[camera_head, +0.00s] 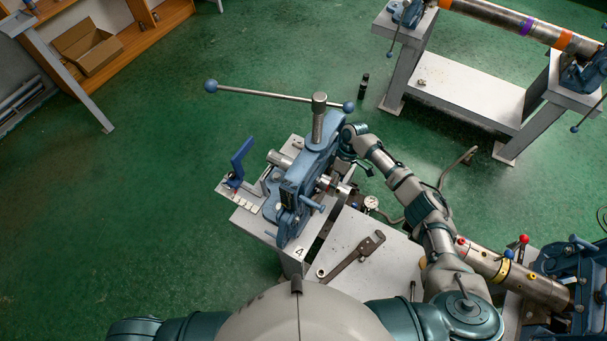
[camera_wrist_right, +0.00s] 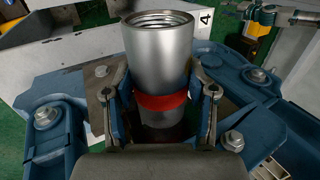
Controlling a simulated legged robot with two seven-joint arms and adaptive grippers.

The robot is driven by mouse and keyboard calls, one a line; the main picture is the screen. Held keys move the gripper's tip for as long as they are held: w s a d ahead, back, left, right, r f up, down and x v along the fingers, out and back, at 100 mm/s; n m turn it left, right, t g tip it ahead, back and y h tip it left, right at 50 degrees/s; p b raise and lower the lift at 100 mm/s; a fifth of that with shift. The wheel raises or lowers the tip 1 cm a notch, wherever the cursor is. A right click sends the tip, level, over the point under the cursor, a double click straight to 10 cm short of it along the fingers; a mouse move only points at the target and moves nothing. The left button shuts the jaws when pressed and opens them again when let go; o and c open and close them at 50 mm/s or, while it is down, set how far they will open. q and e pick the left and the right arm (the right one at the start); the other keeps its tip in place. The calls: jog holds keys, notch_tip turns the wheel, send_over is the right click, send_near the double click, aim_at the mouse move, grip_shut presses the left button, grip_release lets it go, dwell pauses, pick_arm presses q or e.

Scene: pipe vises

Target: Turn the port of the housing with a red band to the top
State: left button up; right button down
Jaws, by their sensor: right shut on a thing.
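The housing with a red band (camera_wrist_right: 160,103) is a silver cylinder with a threaded open mouth, seen in the wrist view. In the head view a short silver part (camera_head: 328,183) with a little red shows at the right side of the blue vise (camera_head: 318,150). My right gripper (camera_wrist_right: 160,92) has one finger on each side of the housing, at the red band, and is shut on it. In the head view my right arm reaches the vise from the right, and the grip is mostly hidden there. No side port shows clearly. My left gripper is out of view.
A pipe wrench (camera_head: 352,256) lies on the white bench top (camera_head: 385,280) by the vise, with a gauge (camera_head: 371,203) near it. A yellow-banded cylinder (camera_head: 500,266) is at the lower right. A banded pipe (camera_head: 500,20) spans stands behind. The green floor at left is free.

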jog(key=shift+w+d+r+g+y+b, duration=0.15)
jog(key=shift+w+g+y+b, duration=0.3)
jog(key=shift+b, duration=0.85)
jog(key=shift+s, duration=0.15)
jog(key=shift+c, duration=1.5)
grip_release()
jog(key=shift+o, duration=0.2)
jog(key=shift+g, duration=0.25)
jog(key=shift+d, duration=0.1)
jog(key=shift+f, duration=0.2)
jog(key=v, duration=1.2)
jog(key=shift+d+f, duration=0.1)
